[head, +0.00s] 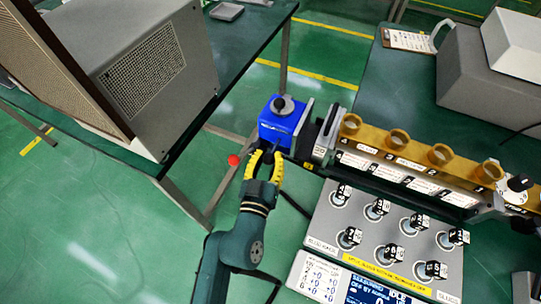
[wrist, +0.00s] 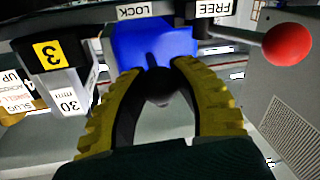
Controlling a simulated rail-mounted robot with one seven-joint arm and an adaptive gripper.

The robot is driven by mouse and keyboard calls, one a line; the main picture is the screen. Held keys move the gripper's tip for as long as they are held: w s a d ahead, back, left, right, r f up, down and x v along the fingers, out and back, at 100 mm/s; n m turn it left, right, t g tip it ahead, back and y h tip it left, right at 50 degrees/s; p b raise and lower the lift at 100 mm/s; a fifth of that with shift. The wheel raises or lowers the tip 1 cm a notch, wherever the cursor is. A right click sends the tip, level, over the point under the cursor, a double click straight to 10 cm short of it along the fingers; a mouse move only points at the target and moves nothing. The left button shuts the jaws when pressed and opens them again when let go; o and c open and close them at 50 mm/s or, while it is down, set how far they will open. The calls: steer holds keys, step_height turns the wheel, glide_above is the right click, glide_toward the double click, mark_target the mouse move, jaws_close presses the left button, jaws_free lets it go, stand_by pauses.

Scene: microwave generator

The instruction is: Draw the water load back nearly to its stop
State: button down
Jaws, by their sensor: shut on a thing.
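The water load appears to be the blue block (head: 282,120) with a dark round knob on top, at the left end of the brass waveguide (head: 400,150). In the wrist view the blue block (wrist: 150,42) is straight ahead. My gripper (head: 267,156) is at the near side of the block. Its yellow-padded fingers (wrist: 160,82) are shut on a dark rounded handle (wrist: 160,92) that stands out from the block. The fingers partly hide the handle. A red ball knob (wrist: 287,44) sits on a lever to the right, by the LOCK and FREE labels.
A panel with several numbered black knobs (head: 395,235) and a display (head: 350,290) stand at the lower right. A grey cabinet (head: 160,70) is on the left table. Grey boxes (head: 490,75) stand at the upper right. Floor is open around my arm's left side.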

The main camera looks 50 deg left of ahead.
steer(key=shift+d, duration=0.1)
steer(key=c, duration=0.7)
jaws_free()
steer(key=shift+d, duration=0.15)
steer(key=v, duration=1.2)
